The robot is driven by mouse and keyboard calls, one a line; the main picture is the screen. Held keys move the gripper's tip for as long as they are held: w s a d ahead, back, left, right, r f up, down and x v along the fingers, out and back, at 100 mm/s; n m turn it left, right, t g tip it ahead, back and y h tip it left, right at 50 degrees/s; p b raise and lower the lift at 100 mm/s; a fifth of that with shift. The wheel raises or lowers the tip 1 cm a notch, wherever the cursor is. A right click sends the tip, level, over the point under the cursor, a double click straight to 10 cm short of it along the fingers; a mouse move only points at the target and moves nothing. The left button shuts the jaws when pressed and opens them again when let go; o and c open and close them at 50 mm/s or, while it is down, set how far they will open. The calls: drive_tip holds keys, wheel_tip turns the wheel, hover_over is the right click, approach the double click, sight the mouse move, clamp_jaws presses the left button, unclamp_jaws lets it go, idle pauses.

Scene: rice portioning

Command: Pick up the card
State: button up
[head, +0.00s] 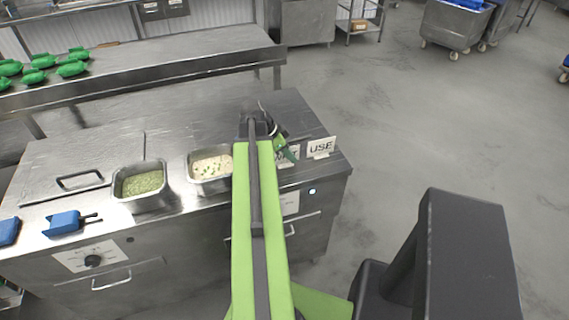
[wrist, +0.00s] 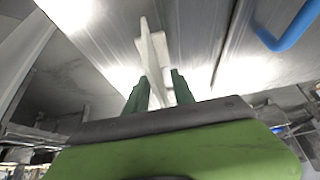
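Two small white cards with black letters stand on the steel counter at its right end in the head view. The right one reads "USE" (head: 321,148). The left card (head: 289,157) is partly hidden by my gripper, and only the end of its word shows. My gripper (head: 290,152) is down at the left card. In the wrist view, a white card (wrist: 156,58) is seen nearly edge-on, between and beyond the green fingertips (wrist: 160,80). The fingers stand apart on either side of it. Firm contact is not visible.
Left of my arm, two steel pans hold green food (head: 143,182) and pale rice-like food (head: 211,166). A blue scoop (head: 68,222) lies on the counter (head: 100,147). Green items (head: 72,69) sit on the back table. Open floor lies to the right.

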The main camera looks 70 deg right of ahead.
drive_tip(key=shift+f+b, duration=0.2)
drive_tip(key=shift+b, duration=0.1)
idle(0.4)
clamp_jaws()
